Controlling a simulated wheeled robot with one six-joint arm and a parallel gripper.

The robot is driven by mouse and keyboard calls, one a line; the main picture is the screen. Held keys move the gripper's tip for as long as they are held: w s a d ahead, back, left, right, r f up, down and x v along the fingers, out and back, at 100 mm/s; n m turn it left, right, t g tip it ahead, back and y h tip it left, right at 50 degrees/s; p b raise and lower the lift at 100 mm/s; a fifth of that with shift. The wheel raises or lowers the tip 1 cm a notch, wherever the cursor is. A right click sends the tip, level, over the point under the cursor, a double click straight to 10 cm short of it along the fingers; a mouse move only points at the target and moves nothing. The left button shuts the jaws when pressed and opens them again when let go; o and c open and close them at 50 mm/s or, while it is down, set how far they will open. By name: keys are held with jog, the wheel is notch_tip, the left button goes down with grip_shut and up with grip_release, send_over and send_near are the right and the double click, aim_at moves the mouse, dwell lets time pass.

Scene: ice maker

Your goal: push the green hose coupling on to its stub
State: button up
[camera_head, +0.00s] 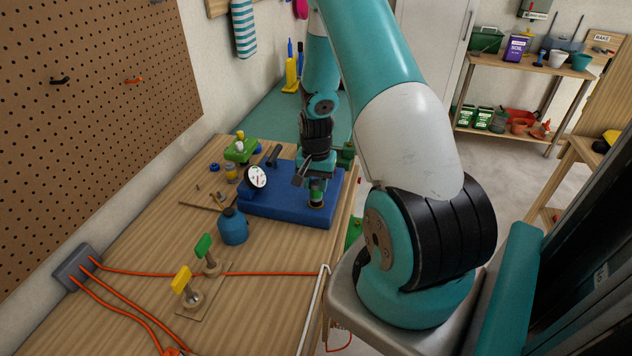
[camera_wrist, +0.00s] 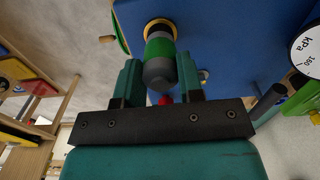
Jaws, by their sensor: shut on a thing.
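The hose coupling (camera_wrist: 158,50), a dark grey cylinder with a green band, is between the two teal fingers of my gripper (camera_wrist: 161,72) in the wrist view. The gripper is shut on it. The coupling's far end meets a brass ring of the stub (camera_wrist: 160,24) on the blue block. In the head view, my gripper (camera_head: 316,176) points down over the front right part of the blue block (camera_head: 275,208), with the green band of the coupling (camera_head: 316,188) below it. The coupling looks upright and in line with the stub. I cannot tell how far on it sits.
A white dial gauge (camera_head: 257,177) stands on the block, left of my gripper; it shows at the right in the wrist view (camera_wrist: 306,52). A blue bottle (camera_head: 233,227) and green and yellow valve handles (camera_head: 181,279) stand nearer on the wooden bench. Orange cables cross the bench.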

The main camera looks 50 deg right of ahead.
jog(key=o, duration=1.2)
notch_tip(320, 180, up, 17)
jog(key=b, duration=0.3)
jog(key=shift+r, duration=0.2)
